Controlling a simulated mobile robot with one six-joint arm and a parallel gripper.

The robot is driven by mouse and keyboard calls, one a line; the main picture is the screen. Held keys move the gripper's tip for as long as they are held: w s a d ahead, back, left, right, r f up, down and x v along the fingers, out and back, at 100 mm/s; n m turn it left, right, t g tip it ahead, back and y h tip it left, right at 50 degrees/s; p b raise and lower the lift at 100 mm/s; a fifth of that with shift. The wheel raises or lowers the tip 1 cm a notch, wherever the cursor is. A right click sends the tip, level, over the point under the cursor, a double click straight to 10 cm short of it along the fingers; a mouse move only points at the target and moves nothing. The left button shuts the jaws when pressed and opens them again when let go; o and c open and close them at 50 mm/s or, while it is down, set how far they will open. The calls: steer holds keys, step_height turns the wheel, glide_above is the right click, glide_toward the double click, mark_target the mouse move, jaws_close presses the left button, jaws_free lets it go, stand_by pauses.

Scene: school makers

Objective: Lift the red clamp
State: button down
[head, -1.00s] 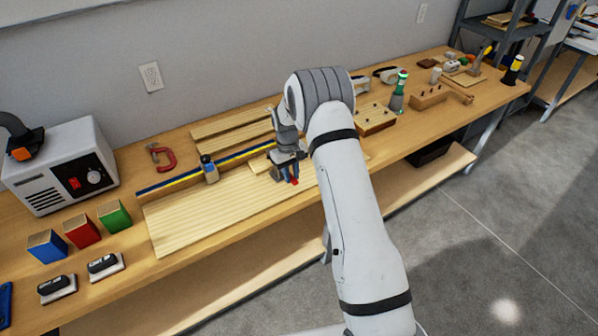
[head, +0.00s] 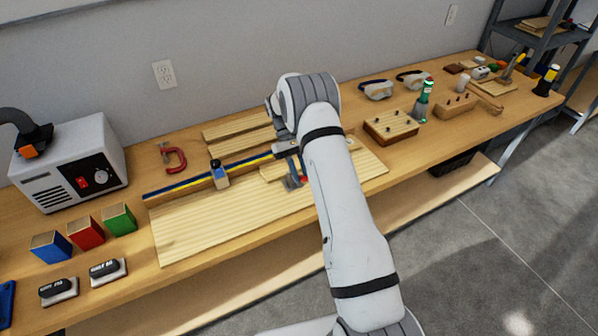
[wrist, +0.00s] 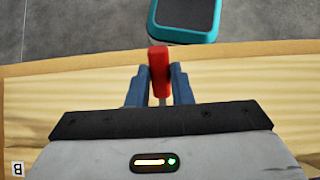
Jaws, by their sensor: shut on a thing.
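My gripper (wrist: 160,84) has its blue fingers shut on a red handle (wrist: 159,62), with a thin metal shaft between them in the wrist view. In the head view my gripper (head: 299,172) is over the right part of the pale wooden board (head: 220,222), partly behind my arm. A little of the red handle (head: 304,180) shows there beside a grey metal part (head: 291,182). How the handle joins the clamp body is hidden. A separate red C-shaped clamp (head: 175,160) lies near the wall, away from my gripper.
A blue-and-yellow strip (head: 185,185) and a small blue-topped block (head: 219,175) are on the board's back side. Coloured boxes (head: 85,233) and a white machine (head: 70,165) stand left. A pegged wooden block (head: 391,127) and a green bottle (head: 423,100) stand right.

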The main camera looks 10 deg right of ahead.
steer(key=shift+w+r, duration=0.1)
steer(key=shift+r, duration=0.05)
steer(key=c, duration=1.3)
jaws_free()
steer(key=shift+w, duration=0.1)
steer(key=shift+w, duration=0.15)
steer(key=b+v, duration=0.2)
steer(key=v, duration=0.4)
steer(key=shift+w+a+r, duration=0.1)
steer(key=shift+w+r, duration=0.1)
steer(key=shift+r, duration=0.05)
steer(key=shift+w+r, duration=0.2)
steer(key=shift+r, duration=0.15)
steer(key=shift+r, duration=0.1)
